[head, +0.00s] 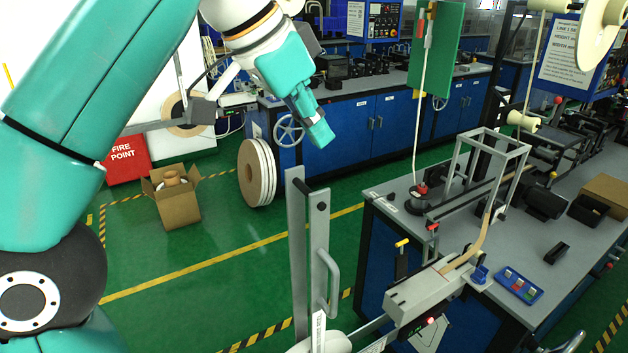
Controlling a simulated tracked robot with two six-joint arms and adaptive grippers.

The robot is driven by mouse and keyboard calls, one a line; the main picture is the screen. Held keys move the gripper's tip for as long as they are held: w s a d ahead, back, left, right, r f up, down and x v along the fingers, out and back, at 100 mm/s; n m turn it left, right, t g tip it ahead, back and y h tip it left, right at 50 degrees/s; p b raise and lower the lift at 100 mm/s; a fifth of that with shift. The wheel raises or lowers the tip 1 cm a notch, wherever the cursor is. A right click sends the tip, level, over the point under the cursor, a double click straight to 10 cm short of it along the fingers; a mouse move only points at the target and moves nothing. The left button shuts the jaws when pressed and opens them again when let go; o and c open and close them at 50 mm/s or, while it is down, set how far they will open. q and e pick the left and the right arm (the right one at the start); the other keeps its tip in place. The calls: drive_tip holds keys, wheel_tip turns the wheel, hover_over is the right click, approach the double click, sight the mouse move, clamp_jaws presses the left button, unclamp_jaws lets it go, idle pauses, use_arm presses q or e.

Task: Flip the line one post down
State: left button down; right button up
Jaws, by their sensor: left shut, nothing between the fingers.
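My left gripper (318,133) is at upper centre, at the end of my teal arm, pointing down and right. Its fingers are shut and empty, apart from everything around them. A tan strip of tape (485,240) slopes down on the right bench to a grey block (425,295). A large pale reel (598,35) is at top right, with a line (539,60) running down from beside it to a small roller (524,121). I cannot tell which of these is the task's post or line. My right gripper is not in view.
Two grey uprights (319,240) with a handle stand at lower centre. A cardboard box (175,207) and a tape reel (256,173) are on the open green floor.

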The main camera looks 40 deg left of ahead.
use_arm(q)
wheel_tip(320, 180, down, 7)
drive_tip(key=b, duration=0.2)
drive_tip(key=shift+s+r+b, duration=0.2)
drive_tip(key=shift+s+b, duration=0.05)
drive_tip(key=shift+b, duration=0.05)
drive_tip(key=shift+a, duration=0.15)
